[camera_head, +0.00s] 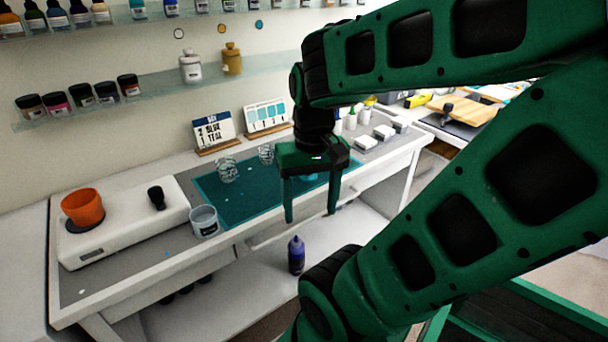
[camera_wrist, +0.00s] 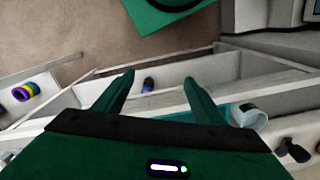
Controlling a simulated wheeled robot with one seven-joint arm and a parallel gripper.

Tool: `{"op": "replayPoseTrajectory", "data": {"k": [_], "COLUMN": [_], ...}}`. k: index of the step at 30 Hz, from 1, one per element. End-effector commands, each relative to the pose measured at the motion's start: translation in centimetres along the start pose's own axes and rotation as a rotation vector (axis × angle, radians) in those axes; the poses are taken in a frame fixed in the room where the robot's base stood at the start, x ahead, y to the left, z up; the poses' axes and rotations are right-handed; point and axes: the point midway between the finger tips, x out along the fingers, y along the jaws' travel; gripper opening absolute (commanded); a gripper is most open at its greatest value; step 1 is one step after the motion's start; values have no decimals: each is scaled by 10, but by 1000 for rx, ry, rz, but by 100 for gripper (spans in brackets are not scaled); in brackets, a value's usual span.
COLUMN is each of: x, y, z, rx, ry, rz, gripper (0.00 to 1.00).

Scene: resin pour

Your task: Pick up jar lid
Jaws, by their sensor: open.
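My gripper (camera_head: 311,217) is open and empty, its fingers pointing down over the front edge of the workbench. In the wrist view, my gripper (camera_wrist: 160,77) has its two fingers spread, with nothing between them. I cannot make out a jar lid for certain. A small black object (camera_head: 156,197) is on the white scale, well left of my gripper; a dark object (camera_wrist: 291,150) at the wrist view's lower right may be the same one. My gripper hides part of the bench behind it.
A teal mat (camera_head: 240,203) lies on the bench, with a grey-white cup (camera_head: 204,221) at its left edge and glass-like pieces (camera_head: 227,169) behind. An orange cup (camera_head: 82,206) stands on the scale (camera_head: 125,228). A purple bottle (camera_head: 296,254) stands on the lower shelf. Jars line wall shelves.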

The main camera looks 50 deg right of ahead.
Motion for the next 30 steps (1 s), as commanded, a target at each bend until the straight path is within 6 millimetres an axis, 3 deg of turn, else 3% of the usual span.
{"op": "replayPoseTrajectory", "data": {"k": [5,8,12,18,24,30], "x": [-19,-33,-48,-58,-58,-31], "y": [2,9,24,45,55,55], "z": [-41,-78,-128,-181,-202,-203], "rx": [279,527,872,1241,1396,1410], "ry": [0,2,5,9,11,9], "rz": [0,0,0,0,1,2], "gripper": [64,64,64,64,64,64]}}
